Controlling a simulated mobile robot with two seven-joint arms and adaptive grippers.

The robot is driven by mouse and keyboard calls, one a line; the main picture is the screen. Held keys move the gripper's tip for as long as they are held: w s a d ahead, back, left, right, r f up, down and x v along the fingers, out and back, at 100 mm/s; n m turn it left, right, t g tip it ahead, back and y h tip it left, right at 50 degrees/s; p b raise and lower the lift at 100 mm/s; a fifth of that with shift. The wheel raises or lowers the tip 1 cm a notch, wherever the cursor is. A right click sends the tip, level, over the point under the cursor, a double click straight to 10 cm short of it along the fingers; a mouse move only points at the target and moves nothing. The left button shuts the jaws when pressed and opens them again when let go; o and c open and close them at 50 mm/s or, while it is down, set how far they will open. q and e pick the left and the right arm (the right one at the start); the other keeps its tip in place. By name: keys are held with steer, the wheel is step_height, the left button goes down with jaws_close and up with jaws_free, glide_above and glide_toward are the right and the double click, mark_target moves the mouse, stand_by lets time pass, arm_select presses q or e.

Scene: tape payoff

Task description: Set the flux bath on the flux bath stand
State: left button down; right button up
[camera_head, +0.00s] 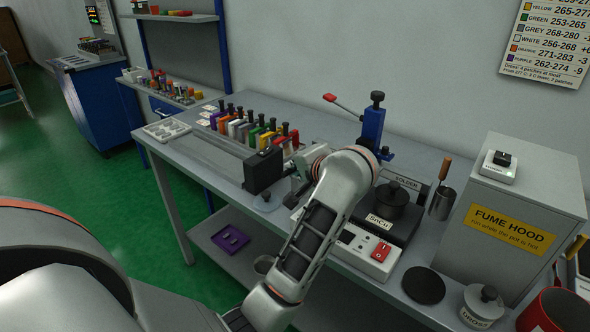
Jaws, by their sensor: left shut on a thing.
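My left arm reaches across the front of the grey table, and its wrist is over the middle. My left gripper (293,173) is beside a black block (264,171) at the near end of the rail. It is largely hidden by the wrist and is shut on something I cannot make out. I cannot pick out the flux bath or its stand with certainty. A flat black round plate (424,286) lies at the front right. My right gripper is not in view.
Coloured tabs (247,129) line the rail. A solder pot (392,202) and a red-switch box (372,254) stand right of my wrist. A blue post (373,124) rises behind. The fume hood (512,220), dross pot (482,304) and red pot (555,312) crowd the right.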

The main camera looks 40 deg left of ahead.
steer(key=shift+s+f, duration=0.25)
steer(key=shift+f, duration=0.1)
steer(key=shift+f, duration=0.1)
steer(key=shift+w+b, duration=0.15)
steer(key=shift+b, duration=0.15)
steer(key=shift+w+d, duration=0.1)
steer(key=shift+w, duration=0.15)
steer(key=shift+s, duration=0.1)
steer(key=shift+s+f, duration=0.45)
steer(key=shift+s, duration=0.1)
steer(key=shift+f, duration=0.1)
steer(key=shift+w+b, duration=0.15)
steer(key=shift+b, duration=0.15)
